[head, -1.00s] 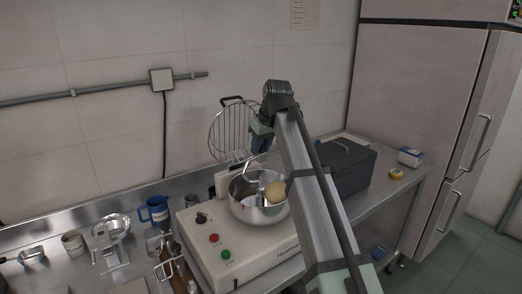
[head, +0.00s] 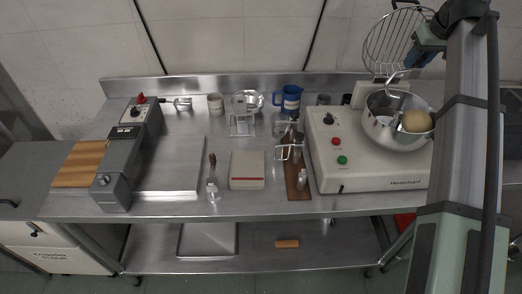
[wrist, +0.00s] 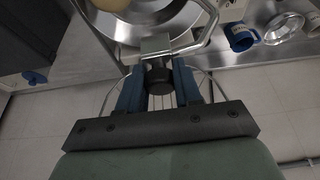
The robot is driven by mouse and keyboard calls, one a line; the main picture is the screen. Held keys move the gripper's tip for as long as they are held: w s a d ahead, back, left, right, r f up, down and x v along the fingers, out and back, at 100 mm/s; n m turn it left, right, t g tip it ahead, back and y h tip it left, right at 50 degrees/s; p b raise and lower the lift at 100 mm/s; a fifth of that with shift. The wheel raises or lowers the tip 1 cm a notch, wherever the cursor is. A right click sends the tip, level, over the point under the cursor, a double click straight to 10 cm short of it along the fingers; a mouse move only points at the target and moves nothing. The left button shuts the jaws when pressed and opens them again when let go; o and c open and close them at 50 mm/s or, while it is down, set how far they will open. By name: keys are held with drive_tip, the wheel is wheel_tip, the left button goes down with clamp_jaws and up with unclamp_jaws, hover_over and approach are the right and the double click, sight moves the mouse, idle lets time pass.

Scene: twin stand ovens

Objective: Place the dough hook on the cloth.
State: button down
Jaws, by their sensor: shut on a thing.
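My gripper (head: 416,60) is over the mixer bowl at the right of the head view. In the wrist view its blue jaws (wrist: 158,88) are shut on the dark end of the dough hook (wrist: 205,32), a bent grey metal rod. The hook (head: 398,75) hangs down toward the bowl in the head view; its lower end is hard to make out there. The cloth (head: 247,170), pale and folded with a red stripe, lies flat on the steel counter at the middle, well left of my gripper.
The mixer base (head: 365,165) carries the steel bowl (head: 372,112) with dough (head: 417,121) in it. A wire guard (head: 385,42) stands raised behind. Between mixer and cloth lies a brown board (head: 292,183) with metal tools.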

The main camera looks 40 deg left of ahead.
drive_tip(key=s+a+f+n+g, duration=0.1)
drive_tip(key=s+a+f+n, duration=0.15)
drive_tip(key=s+a, duration=0.8)
drive_tip(key=s+a+f+n, duration=0.25)
drive_tip(key=s+a, duration=0.55)
drive_tip(key=a, duration=0.5)
drive_tip(key=s+a+f+n+g+y, duration=0.1)
drive_tip(key=s+a+f, duration=0.2)
drive_tip(key=s, duration=0.4)
drive_tip(key=s+a+f, duration=0.2)
drive_tip(key=s+a, duration=0.1)
drive_tip(key=s, duration=0.5)
wheel_tip(320, 180, down, 14)
drive_tip(key=s+d+m+t+h, duration=0.1)
drive_tip(key=s+d+m+t, duration=0.1)
drive_tip(key=m, duration=0.4)
drive_tip(key=shift+r, duration=0.25)
drive_tip(key=shift+f, duration=0.15)
drive_tip(key=c, duration=0.8)
unclamp_jaws()
